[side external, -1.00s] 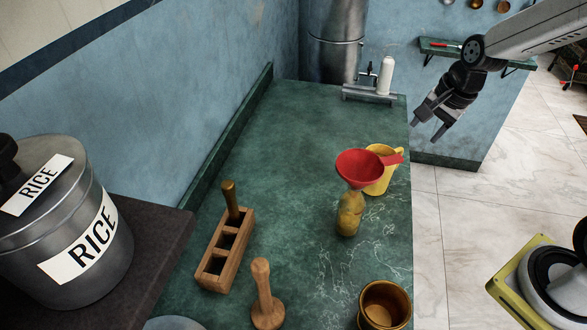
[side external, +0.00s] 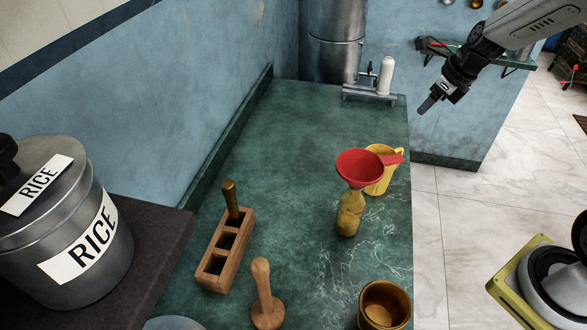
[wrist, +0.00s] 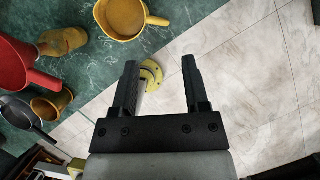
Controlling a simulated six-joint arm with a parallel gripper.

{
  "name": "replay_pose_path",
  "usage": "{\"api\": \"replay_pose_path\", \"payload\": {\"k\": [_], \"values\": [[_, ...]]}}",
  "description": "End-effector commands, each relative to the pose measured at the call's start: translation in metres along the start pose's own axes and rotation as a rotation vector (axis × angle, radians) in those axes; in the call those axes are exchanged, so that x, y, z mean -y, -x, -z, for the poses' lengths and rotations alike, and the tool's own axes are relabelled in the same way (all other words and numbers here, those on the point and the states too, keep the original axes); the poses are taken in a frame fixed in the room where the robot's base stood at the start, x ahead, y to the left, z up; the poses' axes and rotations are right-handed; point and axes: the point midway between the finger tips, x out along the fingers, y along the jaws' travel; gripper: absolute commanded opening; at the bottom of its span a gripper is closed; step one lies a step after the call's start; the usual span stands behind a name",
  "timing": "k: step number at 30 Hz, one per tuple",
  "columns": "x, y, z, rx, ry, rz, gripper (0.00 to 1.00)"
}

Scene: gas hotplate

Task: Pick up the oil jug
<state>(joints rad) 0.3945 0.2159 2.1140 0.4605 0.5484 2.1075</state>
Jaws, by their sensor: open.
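A yellow jug (side external: 383,176) with a handle stands on the green counter near its right edge, partly hidden by a red funnel (side external: 360,166). In the wrist view the yellow jug (wrist: 122,18) shows at the top, seen from above, its handle pointing right. The funnel sits in a glass bottle (side external: 349,215) holding yellowish contents, close beside the jug. My gripper (side external: 428,104) is in the air past the counter's right edge, above and behind the jug in the side view. In the wrist view my gripper (wrist: 160,62) has its two fingers apart with nothing held between them.
A brown pot (side external: 384,305) stands at the counter's near right. A wooden block with slots (side external: 225,250) and a wooden pestle (side external: 264,295) are on the left. A rack with a white bottle (side external: 386,76) is at the back. The middle of the counter (side external: 290,150) is clear.

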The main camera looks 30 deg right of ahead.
Motion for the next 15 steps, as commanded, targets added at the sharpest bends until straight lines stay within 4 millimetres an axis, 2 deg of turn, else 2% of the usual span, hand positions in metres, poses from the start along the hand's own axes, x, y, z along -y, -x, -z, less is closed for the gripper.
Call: {"api": "replay_pose_path", "payload": {"k": [3, 15], "values": [[0.007, -0.001, -0.001, 0.007, -0.096, 0.002, 0.59], [0.006, -0.06, 0.024, 0.004, -0.095, -0.002, 0.59]]}}
